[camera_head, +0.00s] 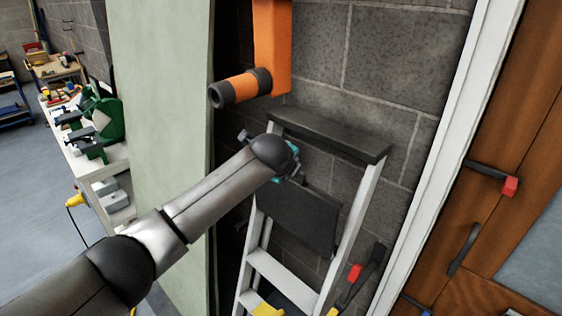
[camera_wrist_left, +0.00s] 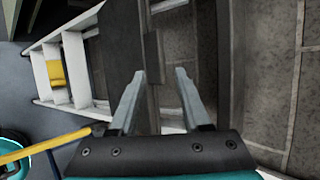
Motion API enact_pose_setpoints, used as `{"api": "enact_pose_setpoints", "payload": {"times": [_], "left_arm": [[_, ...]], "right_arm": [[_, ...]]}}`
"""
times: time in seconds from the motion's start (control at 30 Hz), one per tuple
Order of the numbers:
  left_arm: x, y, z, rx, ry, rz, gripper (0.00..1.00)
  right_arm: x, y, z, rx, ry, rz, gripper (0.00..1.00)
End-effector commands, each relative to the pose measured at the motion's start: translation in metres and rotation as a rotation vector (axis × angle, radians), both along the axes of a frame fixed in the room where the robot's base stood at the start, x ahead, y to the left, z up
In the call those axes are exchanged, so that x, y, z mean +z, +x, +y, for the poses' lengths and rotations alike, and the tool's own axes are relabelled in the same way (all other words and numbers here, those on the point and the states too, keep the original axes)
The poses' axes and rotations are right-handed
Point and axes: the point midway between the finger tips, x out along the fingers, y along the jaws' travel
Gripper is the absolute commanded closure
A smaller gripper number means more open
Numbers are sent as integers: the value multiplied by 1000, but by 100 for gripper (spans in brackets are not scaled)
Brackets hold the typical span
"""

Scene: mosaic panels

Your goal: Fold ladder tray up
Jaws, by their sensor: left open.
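A white stepladder (camera_head: 270,266) with a dark grey top cap (camera_head: 330,136) stands against the block wall. Its dark flat tray (camera_head: 296,216) hangs below the cap, tilted down. My left arm reaches in from the left. In the head view its wrist hides most of the left gripper, just above the tray. In the left wrist view the left gripper (camera_wrist_left: 160,76) is open, with a dark panel, seemingly the tray (camera_wrist_left: 122,35), in front of and between its fingers. I cannot tell whether they touch it. The ladder's white steps (camera_wrist_left: 75,60) show at left. My right gripper is out of view.
An orange wall fixture (camera_head: 270,50) hangs above the ladder. A pale green panel (camera_head: 160,120) stands left of it, and a wooden door (camera_head: 520,120) with red-tipped handles is at right. A yellow handle (camera_wrist_left: 45,145) and teal bucket (camera_wrist_left: 14,168) lie near the ladder.

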Motion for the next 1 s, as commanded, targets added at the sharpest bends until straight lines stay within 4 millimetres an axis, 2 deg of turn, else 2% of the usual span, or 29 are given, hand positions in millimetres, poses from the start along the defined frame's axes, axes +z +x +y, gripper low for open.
{"api": "enact_pose_setpoints", "payload": {"times": [0.6,1.0], "left_arm": [[45,-52,17,4,1,-2,52],[54,-63,20,5,1,0,52]], "right_arm": [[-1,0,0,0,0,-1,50],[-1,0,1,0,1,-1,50]]}}
